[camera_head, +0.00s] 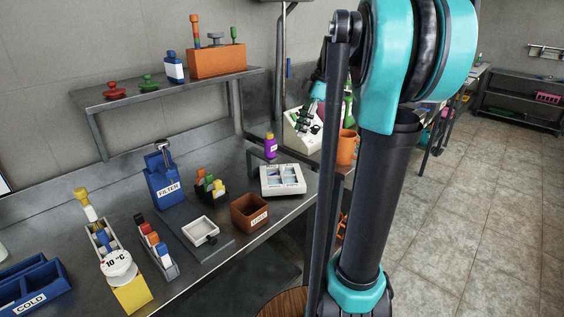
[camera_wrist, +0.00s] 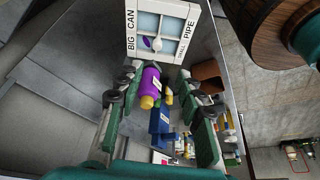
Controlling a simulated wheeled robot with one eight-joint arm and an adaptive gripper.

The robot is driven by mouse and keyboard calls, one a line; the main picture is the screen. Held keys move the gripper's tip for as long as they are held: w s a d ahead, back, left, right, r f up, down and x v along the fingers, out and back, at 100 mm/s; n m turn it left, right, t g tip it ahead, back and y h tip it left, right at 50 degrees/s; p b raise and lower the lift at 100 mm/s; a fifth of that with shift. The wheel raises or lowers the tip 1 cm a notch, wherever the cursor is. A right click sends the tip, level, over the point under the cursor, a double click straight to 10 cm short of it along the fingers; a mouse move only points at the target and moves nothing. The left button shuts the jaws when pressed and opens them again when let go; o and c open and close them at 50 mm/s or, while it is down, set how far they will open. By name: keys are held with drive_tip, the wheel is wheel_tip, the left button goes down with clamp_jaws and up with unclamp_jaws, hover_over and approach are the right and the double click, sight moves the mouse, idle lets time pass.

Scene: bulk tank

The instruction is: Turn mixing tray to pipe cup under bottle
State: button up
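The mixing tray (camera_head: 282,192) is a white square block with several pale-blue compartments on the steel bench. In the wrist view the tray (camera_wrist: 166,58) is at the top, with BIG CAN on its left edge and PIPE on its right. A purple and a white oval show in its compartments. The purple bottle (camera_head: 270,148) is just behind the tray. In the wrist view the bottle (camera_wrist: 150,84), yellow end toward me, appears between my fingers, apart from both; its support is unclear. My gripper (camera_head: 309,118) is open and empty, behind and right of the tray, above it.
A brown box (camera_head: 249,214) and a small white tray (camera_head: 201,231) stand in front. A blue FILTER container (camera_head: 162,185) and coloured bottles are left. An orange mug (camera_head: 347,148) and a white device (camera_head: 302,132) are near my gripper. A shelf (camera_head: 165,93) is above.

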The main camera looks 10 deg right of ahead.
sight(282, 166)
drive_tip(key=shift+n, duration=0.3)
drive_tip(key=x, duration=1.6)
drive_tip(key=shift+w+a+f, duration=0.2)
drive_tip(key=shift+w+f, duration=0.05)
drive_tip(key=shift+w, duration=0.05)
drive_tip(key=shift+c, duration=0.5)
clamp_jaws()
